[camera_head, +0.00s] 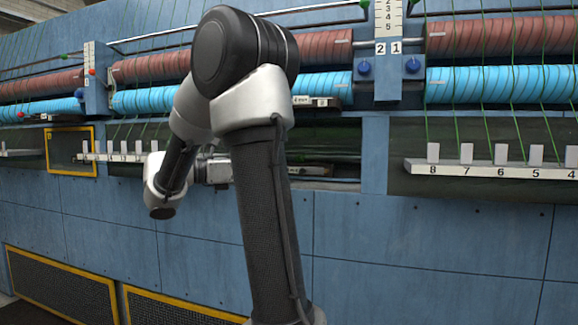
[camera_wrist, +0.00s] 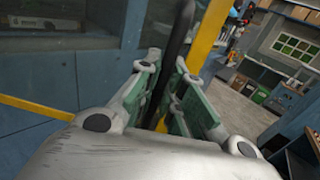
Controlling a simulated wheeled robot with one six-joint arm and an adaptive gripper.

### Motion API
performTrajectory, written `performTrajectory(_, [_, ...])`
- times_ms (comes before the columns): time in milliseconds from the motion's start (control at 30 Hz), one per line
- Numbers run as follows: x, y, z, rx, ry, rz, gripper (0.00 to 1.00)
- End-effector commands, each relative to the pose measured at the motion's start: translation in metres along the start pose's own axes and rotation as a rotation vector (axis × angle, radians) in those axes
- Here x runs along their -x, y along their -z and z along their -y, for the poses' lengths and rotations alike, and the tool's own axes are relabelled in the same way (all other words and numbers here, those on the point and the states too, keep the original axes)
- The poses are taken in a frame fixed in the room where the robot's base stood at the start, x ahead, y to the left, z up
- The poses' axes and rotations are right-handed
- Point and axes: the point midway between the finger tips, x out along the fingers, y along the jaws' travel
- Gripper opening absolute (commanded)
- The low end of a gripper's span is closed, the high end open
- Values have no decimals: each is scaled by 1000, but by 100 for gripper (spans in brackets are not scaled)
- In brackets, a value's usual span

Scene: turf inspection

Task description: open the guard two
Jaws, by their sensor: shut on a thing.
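In the wrist view my gripper (camera_wrist: 167,62) has its green-padded fingers on both sides of a dark upright bar (camera_wrist: 178,38), which looks like a guard handle, and is shut on it. A yellow frame edge (camera_wrist: 204,38) stands just behind and to the right of the bar. Another yellow edge (camera_wrist: 35,108) runs in from the left. In the head view my fingers are hidden behind my own arm. A yellow-framed guard (camera_head: 70,174) shows at left on the machine front. I cannot tell which guard is number two.
The blue machine (camera_head: 340,235) spans the head view, with red rollers (camera_head: 480,35) above cyan ones (camera_head: 490,85). A numbered rail (camera_head: 480,169) sticks out at right. Yellow-framed mesh panels (camera_head: 62,290) sit low at left. Open floor (camera_wrist: 235,105) and shelves lie right in the wrist view.

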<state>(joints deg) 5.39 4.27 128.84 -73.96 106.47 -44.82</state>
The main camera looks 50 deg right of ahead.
Motion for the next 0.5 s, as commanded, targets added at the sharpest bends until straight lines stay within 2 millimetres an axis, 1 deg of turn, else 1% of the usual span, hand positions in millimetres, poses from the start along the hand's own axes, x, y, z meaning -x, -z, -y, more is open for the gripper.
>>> performTrajectory(33, [14, 0, -3, 3, -4, 0, 0])
performTrajectory(100, [29, 0, -6, 3, -3, 1, 0])
performTrajectory(200, [45, 0, -9, 4, -1, 1, 0])
performTrajectory(300, [56, 0, -12, 4, 0, -1, 0])
performTrajectory(500, [66, 0, -15, 4, 2, 0, 0])
